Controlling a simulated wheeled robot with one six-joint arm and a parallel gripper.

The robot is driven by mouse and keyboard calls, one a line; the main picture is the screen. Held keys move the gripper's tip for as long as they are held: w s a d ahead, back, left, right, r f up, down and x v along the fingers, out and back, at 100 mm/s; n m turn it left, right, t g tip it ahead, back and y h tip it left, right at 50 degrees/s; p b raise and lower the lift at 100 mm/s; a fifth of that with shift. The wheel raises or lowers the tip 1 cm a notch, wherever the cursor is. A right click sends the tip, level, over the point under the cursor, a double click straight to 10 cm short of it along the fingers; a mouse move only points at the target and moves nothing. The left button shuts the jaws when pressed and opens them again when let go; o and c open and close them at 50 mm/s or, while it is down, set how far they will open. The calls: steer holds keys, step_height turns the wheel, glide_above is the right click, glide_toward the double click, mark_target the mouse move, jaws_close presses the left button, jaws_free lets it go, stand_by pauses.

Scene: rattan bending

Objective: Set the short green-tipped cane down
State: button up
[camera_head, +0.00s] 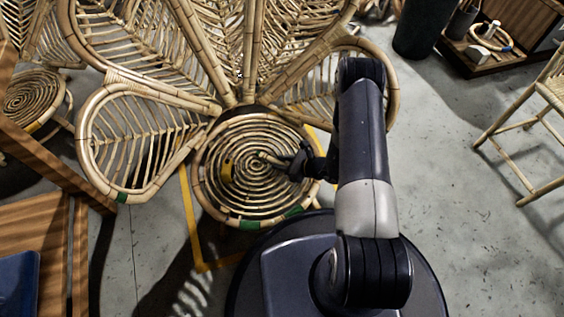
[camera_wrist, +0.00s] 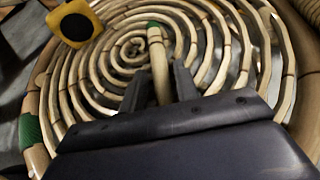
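The short green-tipped cane (camera_wrist: 158,66) lies between the two fingers of my gripper (camera_wrist: 160,88) in the wrist view, its green tip pointing away from me. The fingers sit close along both its sides and appear shut on it. In the head view my gripper (camera_head: 296,163) is over the right part of the round spiral rattan seat (camera_head: 238,205), and the cane (camera_head: 270,158) points left toward the spiral's centre. The seat's coils show beneath it in the wrist view (camera_wrist: 100,70). I cannot tell whether the cane touches the seat.
A yellow object with a black round face (camera_head: 227,170) is on the seat's left part. The large rattan chair back (camera_head: 245,60) rises behind the seat. A wooden bench (camera_head: 35,225) stands at left, and a rattan stool (camera_head: 530,130) at right. Grey floor is open at right.

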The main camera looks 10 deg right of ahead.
mark_target(282, 163)
steer(key=shift+o, duration=1)
steer(key=shift+s+d+r+p, duration=0.1)
steer(key=shift+d+r+p, duration=0.15)
steer(key=shift+r+p, duration=0.15)
steer(key=p+v, duration=0.3)
steer(key=v, duration=0.8)
steer(key=shift+s+d+p, duration=0.1)
steer(key=shift+s+p, duration=0.1)
steer(key=shift+p, duration=0.1)
steer(key=b+x, duration=0.4)
steer(key=x, duration=0.8)
steer(key=shift+w, duration=0.1)
steer(key=shift+r+p, duration=0.6)
steer(key=shift+r, duration=0.8)
